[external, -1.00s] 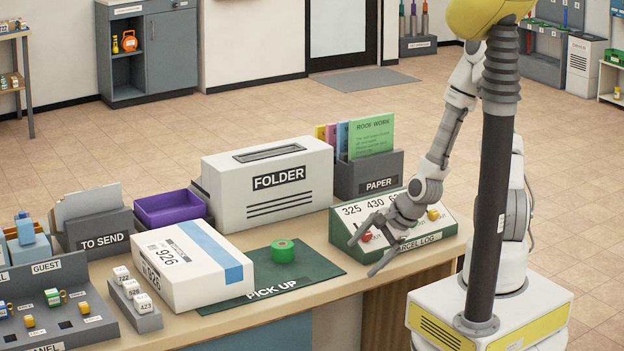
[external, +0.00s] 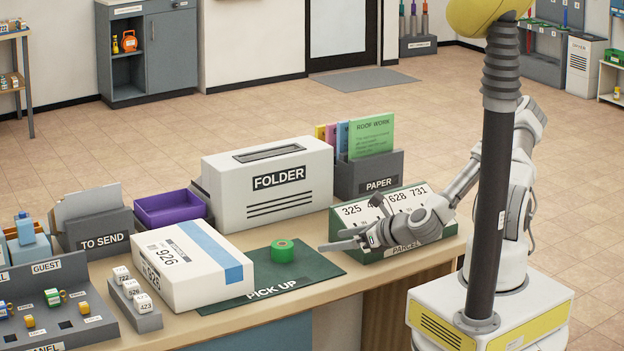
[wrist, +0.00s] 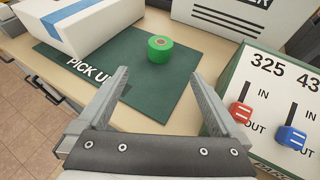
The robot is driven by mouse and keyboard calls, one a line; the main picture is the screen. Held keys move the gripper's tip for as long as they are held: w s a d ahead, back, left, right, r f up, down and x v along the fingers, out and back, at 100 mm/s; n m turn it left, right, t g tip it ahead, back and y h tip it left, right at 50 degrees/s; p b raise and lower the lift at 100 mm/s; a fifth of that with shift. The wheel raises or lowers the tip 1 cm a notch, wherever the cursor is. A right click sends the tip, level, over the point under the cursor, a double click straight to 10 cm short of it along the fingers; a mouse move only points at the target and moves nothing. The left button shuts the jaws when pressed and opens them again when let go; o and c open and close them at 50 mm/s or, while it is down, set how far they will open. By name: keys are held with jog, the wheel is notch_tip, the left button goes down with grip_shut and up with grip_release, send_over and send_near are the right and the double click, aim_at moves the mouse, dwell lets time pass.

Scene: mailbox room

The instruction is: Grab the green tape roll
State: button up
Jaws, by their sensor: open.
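The green tape roll (external: 282,250) lies flat on the dark green PICK UP mat (external: 318,262), to the right of the white parcel. In the wrist view the roll (wrist: 160,48) is ahead of my gripper, beyond the fingertips and roughly midway between them.
The white parcel (external: 190,265) with a blue stripe overlaps the mat's left part. The FOLDER box (external: 267,185) stands behind the roll. The mat between roll and gripper is clear.

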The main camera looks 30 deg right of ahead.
aim_at(291, 246)
jog(key=w+f+b, duration=0.1)
jog(key=b, duration=0.2)
jog(key=shift+a, duration=0.2)
jog(key=shift+w+a+f+b, duration=0.2)
jog(key=shift+w+a+b, duration=0.2)
jog(key=shift+b, duration=0.75)
jog(key=x, duration=0.9)
jog(key=shift+w+r, duration=0.1)
jog(key=shift+x, duration=2.75)
jog(key=shift+d, duration=0.1)
jog(key=c, duration=1.3)
jog(key=shift+c, duration=0.5)
jog(key=shift+r, duration=0.15)
